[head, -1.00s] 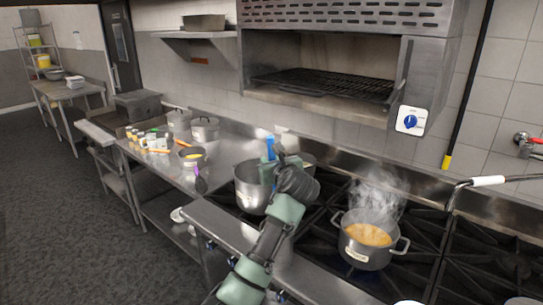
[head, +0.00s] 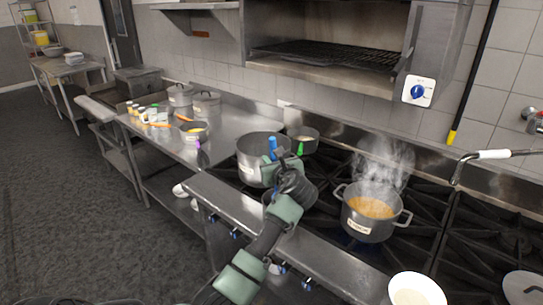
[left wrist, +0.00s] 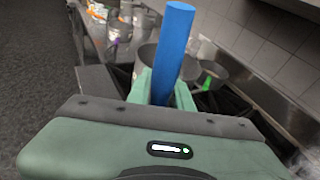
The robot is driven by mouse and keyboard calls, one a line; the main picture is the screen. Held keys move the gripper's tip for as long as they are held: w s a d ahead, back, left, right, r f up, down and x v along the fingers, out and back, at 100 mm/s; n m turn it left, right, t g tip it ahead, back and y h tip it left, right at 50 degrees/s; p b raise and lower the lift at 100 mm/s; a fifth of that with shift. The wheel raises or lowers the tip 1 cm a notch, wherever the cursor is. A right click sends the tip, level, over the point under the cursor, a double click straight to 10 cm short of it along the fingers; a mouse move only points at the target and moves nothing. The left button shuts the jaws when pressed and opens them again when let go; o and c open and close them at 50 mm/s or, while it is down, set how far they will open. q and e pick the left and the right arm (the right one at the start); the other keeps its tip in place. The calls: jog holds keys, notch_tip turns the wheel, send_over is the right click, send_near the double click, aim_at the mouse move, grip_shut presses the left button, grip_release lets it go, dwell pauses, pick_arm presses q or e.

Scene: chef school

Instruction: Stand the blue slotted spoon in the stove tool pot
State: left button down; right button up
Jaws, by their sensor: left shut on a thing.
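My left gripper (head: 270,170) is shut on the blue slotted spoon (head: 272,147), with the blue handle sticking up above the fingers. The handle also shows upright between the fingers in the left wrist view (left wrist: 172,50). The slotted end is hidden by the gripper. Behind the gripper in the head view is a large steel pot (head: 250,148) with a label. A smaller dark pot (head: 308,138) stands to its right with a green handle (head: 300,149) in front. I cannot tell for sure which is the tool pot. My right gripper is not in view.
A labelled pot of steaming orange food (head: 371,208) stands on the burners to the right. The steel counter (head: 220,150) at left bears jars, lidded pots and a pan (head: 195,131). A white bowl (head: 415,289) is at the lower right. The stove's steel front ledge (head: 235,205) is bare.

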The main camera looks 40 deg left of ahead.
pick_arm(q)
jog(key=shift+w+f+b, duration=0.25)
jog(key=shift+f+b, duration=0.55)
jog(key=shift+f, duration=1.1)
jog(key=shift+w+f+b, duration=0.2)
jog(key=shift+f+b, duration=0.6)
jog(key=shift+f, duration=1.1)
jog(key=c, duration=1.2)
grip_release()
jog(key=shift+d, duration=0.1)
jog(key=shift+s+d, duration=0.25)
jog(key=b+v, duration=0.1)
jog(key=v, duration=0.6)
jog(key=shift+r+b, duration=0.1)
jog(key=shift+b, duration=0.3)
